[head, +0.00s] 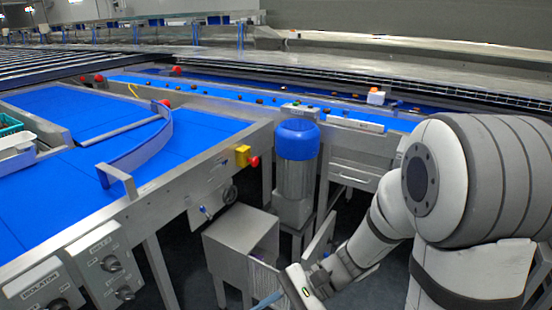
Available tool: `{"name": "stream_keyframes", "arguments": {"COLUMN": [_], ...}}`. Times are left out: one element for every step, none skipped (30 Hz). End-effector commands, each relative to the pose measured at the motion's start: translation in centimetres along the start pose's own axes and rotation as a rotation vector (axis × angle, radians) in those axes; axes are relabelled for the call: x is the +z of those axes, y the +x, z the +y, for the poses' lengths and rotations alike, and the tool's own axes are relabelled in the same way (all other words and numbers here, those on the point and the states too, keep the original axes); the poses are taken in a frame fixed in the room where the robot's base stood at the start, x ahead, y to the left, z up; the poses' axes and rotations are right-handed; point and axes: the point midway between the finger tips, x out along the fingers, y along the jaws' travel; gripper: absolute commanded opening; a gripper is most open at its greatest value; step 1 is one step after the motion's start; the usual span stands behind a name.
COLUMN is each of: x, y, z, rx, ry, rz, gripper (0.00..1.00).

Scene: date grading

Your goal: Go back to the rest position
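My arm comes in from the right side of the head view and reaches down to the lower middle. My gripper (270,299) is at the bottom edge of the picture, low in front of a grey metal box. Only a narrow bluish-grey part shows beyond its body, and the rest is cut off or hidden. I cannot see a gap between two fingers, nor anything held.
The metal box (240,238) stands close to my gripper. Behind it are a blue-topped motor (297,140) and machine legs. A blue conveyor (215,128) fills the left. Dates lie on a farther blue belt (225,91). Control boxes (108,266) are at lower left.

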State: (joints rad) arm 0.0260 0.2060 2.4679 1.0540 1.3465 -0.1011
Motion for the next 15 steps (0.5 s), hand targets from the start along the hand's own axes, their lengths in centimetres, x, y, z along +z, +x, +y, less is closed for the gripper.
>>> {"name": "stream_keyframes", "arguments": {"x": [2.3,2.9,3.7,4.2,4.7,5.3,5.8,6.2,6.8,7.2,7.7,8.2,8.6,9.0,9.5], "y": [-1.5,-2.2,-3.2,-4.0,-4.9,-6.1,-7.1,-8.2,-9.7,-10.9,-12.0,-13.5,-14.6,-15.6,-16.8], "z": [0.1,0.5,1.0,1.4,1.7,2.1,2.2,2.4,2.5,2.5,2.5,2.5,2.3,2.2,2.0], "rx": [0.079,0.128,0.192,0.239,0.285,0.345,0.389,0.432,0.488,0.53,0.569,0.617,0.65,0.682,0.718], "ry": [-0.068,-0.104,-0.152,-0.189,-0.226,-0.275,-0.31,-0.347,-0.396,-0.432,-0.466,-0.509,-0.539,-0.567,-0.6], "rz": [0.064,0.101,0.154,0.197,0.24,0.3,0.346,0.394,0.46,0.509,0.557,0.62,0.665,0.707,0.758], "gripper": [0.25,0.25,0.25,0.25,0.25,0.25,0.25,0.25,0.25,0.25,0.25,0.25,0.25,0.25,0.25]}}
